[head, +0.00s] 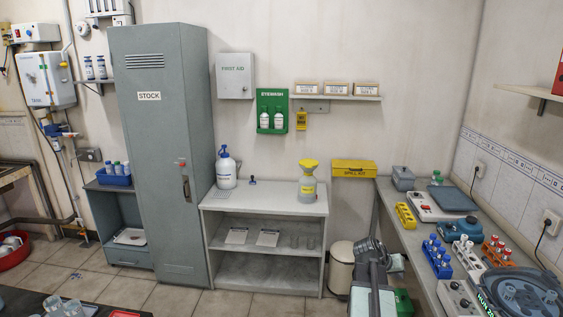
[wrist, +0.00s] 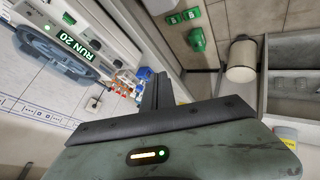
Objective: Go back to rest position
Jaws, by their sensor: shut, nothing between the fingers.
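My gripper (wrist: 157,78) shows in the wrist view as dark narrow fingers closed together beyond a dark bar. Nothing is between them. My grey-green wrist housing, with a lit yellow bar and a green light, fills the lower part of that view. In the head view my arm stands low right of centre, between the white shelf unit (head: 263,202) and the right-hand bench (head: 416,239). The fingertips are hard to make out there. The gripper holds no object.
The right bench carries a blue tube rack (head: 437,258), an orange-topped rack (head: 497,252) and a round grey device (head: 522,293), also in the wrist view (wrist: 60,50). A cream bin (head: 341,266) stands beside my arm. A tall STOCK cabinet (head: 165,190) stands left. Tiled floor before the shelves looks clear.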

